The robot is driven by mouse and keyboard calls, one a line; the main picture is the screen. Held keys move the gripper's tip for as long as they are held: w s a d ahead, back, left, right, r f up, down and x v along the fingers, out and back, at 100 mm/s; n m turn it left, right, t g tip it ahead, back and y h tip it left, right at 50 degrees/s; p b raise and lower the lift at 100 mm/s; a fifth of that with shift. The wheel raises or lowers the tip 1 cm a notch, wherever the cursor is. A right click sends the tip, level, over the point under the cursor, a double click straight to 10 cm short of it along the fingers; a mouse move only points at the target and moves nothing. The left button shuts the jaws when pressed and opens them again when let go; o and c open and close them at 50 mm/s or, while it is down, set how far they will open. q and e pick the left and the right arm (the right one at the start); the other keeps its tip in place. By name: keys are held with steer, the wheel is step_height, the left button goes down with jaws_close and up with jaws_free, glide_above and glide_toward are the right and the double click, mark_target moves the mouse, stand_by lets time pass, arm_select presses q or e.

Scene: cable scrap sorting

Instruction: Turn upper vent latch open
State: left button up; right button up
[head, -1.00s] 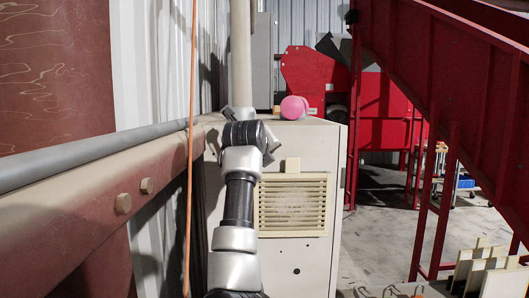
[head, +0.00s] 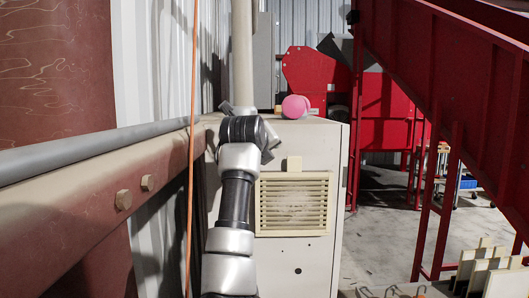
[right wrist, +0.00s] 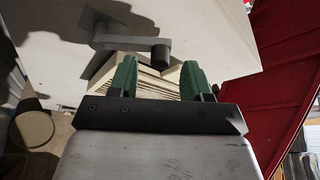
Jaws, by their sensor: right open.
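A pale cabinet (head: 312,262) stands ahead with a slatted beige vent (head: 292,206) in its face. In the right wrist view my right gripper (right wrist: 160,75) has two green fingers, apart and empty. Vent slats (right wrist: 148,84) show beyond and between them. A grey bar with a dark round end (right wrist: 132,43) shows beyond the fingers; I cannot tell whether they touch it. My left gripper is not in view.
A pink ball-like thing (head: 295,106) is on the cabinet top. An orange cable (head: 191,190) hangs left of my arm. A rusty beam (head: 80,215) with bolts runs along the left. Red steelwork (head: 450,110) stands at right, with open floor (head: 375,240) between.

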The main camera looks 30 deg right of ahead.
arm_select(q)
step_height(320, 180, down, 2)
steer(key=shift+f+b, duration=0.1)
steer(key=shift+b, duration=0.75)
arm_select(e)
steer(key=v, duration=0.9)
steer(key=shift+w, duration=0.1)
steer(key=shift+c, duration=0.3)
